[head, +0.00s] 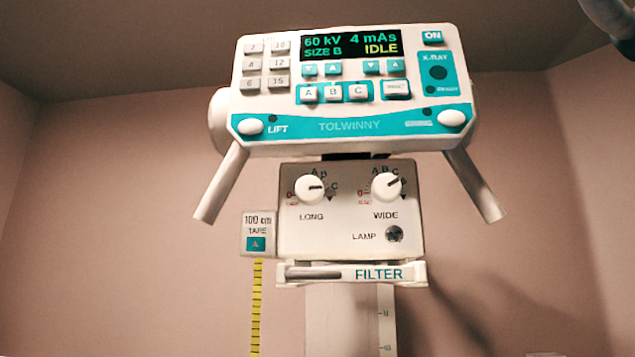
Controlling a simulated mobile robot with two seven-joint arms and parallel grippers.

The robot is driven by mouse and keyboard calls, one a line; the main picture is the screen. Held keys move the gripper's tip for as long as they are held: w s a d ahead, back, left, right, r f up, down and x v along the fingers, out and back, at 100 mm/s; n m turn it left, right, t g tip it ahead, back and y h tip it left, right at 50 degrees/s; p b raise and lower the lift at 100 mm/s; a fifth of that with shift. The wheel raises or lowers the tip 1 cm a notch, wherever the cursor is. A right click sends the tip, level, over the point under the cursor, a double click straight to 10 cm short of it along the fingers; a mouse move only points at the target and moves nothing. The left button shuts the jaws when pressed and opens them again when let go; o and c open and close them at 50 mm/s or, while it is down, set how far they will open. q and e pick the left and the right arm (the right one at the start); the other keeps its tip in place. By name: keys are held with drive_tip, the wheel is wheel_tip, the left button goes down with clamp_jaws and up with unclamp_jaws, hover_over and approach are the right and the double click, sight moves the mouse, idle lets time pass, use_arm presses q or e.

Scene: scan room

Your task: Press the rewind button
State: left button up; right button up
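A white tape box (259,221) marked "100 cm TAPE" sits at the left side of the collimator box. On its front is a small teal button (256,244) with an up arrow; no label reading "rewind" shows. A yellow tape (257,305) with dark marks hangs straight down from the tape box, past the bottom of the view. Nothing touches the button. Neither gripper shows; a dark grey curved part at the top right corner looks like part of my arm.
The control panel (350,127) above reads "60 kV 4 mAs, SIZE B, IDLE". Two slanted handles (221,184) (474,184) reach down from it. The collimator box (350,235) has two knobs and a lamp button. A filter bar (352,273) and column lie below. Space left of the tape box is clear.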

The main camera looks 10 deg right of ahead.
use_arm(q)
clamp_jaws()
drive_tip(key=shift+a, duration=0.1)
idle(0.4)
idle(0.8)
